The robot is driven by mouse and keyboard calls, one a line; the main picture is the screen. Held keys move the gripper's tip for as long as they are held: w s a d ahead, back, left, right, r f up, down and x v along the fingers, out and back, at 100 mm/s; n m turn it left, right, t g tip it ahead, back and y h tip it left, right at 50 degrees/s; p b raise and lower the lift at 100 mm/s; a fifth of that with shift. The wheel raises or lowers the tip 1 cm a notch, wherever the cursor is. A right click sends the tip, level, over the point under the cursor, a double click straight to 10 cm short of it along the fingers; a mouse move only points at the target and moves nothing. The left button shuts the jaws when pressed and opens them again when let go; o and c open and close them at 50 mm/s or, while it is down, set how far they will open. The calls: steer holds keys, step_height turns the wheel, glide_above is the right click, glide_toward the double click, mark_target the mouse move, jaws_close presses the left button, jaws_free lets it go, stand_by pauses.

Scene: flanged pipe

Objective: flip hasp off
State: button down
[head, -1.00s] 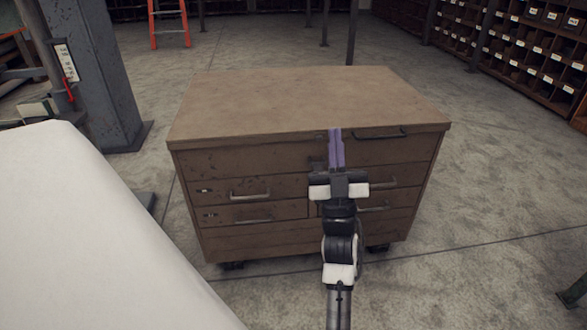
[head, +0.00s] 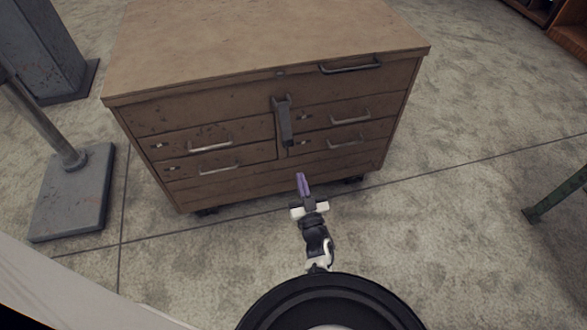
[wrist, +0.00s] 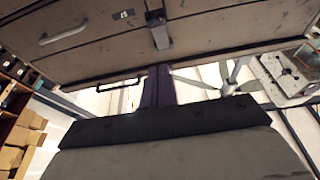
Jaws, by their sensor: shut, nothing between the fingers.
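The hasp (head: 285,122) is a dark metal strap on the front of a brown chest (head: 260,45). In the head view it hangs below the lid edge, between the left and right drawers, with its lower end pointing down. It also shows in the wrist view (wrist: 159,32) at the top centre, beyond my fingers. My gripper (head: 301,178) has purple fingers, shut and empty. It is in front of the chest, below the hasp and apart from it. The fingers also show in the wrist view (wrist: 158,82).
A drawer handle (head: 210,145) sticks out left of the hasp, with others to its right. A lid handle (head: 350,66) is at the upper right. A grey post base (head: 72,195) stands left of the chest. The floor in front is clear.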

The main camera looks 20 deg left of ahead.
steer(key=b, duration=0.1)
glide_toward(290, 141)
step_height(290, 141, up, 3)
steer(key=a, duration=0.1)
steer(key=w+b, duration=0.1)
steer(key=w+a+b, duration=0.1)
steer(key=w, duration=0.1)
steer(key=w+a+f+b, duration=0.1)
steer(key=b, duration=0.1)
steer(key=shift+w+a, duration=0.25)
steer(key=shift+w+d, duration=0.1)
